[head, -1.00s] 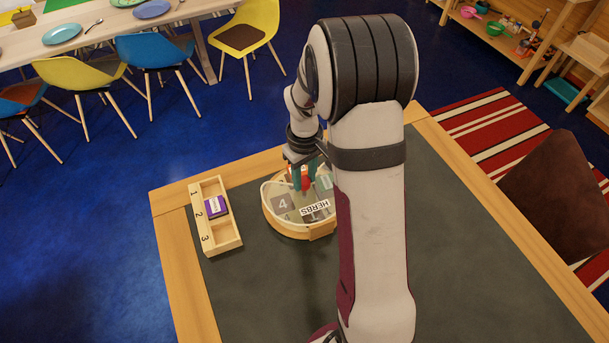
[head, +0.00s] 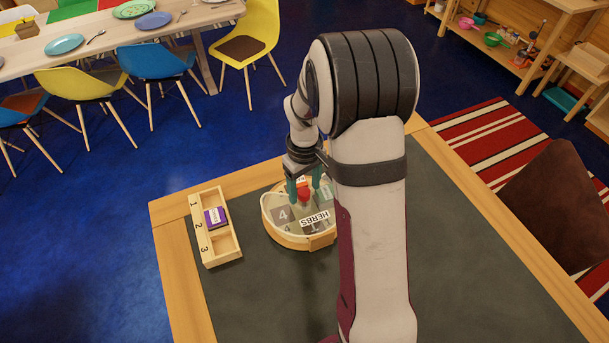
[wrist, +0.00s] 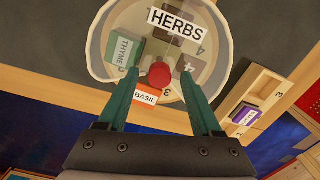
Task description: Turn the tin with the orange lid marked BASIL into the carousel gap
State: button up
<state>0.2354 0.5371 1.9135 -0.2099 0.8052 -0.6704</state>
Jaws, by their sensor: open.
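The round carousel (head: 283,236) has a pale wooden rim, a label reading HERBS and a red knob (wrist: 160,75) in its middle. The tin with the orange lid marked BASIL (wrist: 145,97) sits in the carousel beside the knob, between my fingers in the wrist view and partly hidden by the left one. A green-lidded THYME tin (wrist: 124,51) sits in another compartment. My gripper (head: 304,182) is open over the carousel, its teal fingers on either side of the red knob in the wrist view (wrist: 159,73). I cannot tell whether they touch it.
A wooden rack numbered 1, 2, 3 (head: 222,250) stands left of the carousel, with a purple-lidded tin (head: 215,217) in its middle slot. The dark table top (head: 260,300) is clear in front. My arm hides the carousel's right side.

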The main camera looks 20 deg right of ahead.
aim_at(305, 192)
notch_tip(305, 192, up, 15)
jog(key=shift+r, duration=0.2)
